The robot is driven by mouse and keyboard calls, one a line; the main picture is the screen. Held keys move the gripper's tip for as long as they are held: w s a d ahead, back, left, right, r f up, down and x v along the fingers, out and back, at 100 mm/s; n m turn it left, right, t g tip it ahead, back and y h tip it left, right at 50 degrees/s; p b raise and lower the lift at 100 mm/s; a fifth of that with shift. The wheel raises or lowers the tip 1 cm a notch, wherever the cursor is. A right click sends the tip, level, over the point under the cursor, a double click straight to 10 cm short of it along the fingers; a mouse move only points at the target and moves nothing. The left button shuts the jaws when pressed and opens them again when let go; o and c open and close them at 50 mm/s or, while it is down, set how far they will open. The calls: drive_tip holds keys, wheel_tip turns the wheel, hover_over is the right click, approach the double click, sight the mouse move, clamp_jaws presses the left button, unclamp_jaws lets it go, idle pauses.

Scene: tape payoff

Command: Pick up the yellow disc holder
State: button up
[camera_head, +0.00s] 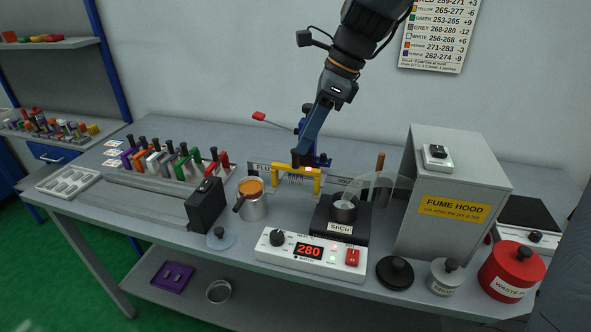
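The yellow disc holder (316,183) is upright at the middle of the bench, in front of the panel marked "FLUX" and just behind the hot plate. A row of thin discs or prongs seems to hang below its yellow bar. My gripper (307,157) comes down from above, directly over the holder, with its tip at or very near the top of the yellow bar. The holder's handle is hidden behind my gripper. The view is too small to show whether the fingers are closed on it.
Other coloured holders stand in a rack (151,181) at left. A copper-topped pot (251,206), a dark pot (343,207) with a clear shield, and a controller (270,256) reading 280 surround the holder. The fume hood (430,228) stands at right.

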sight(296, 155)
drive_tip(key=p+x, duration=0.1)
drive_tip(key=x, duration=0.5)
drive_tip(key=shift+w, duration=0.1)
clamp_jaws()
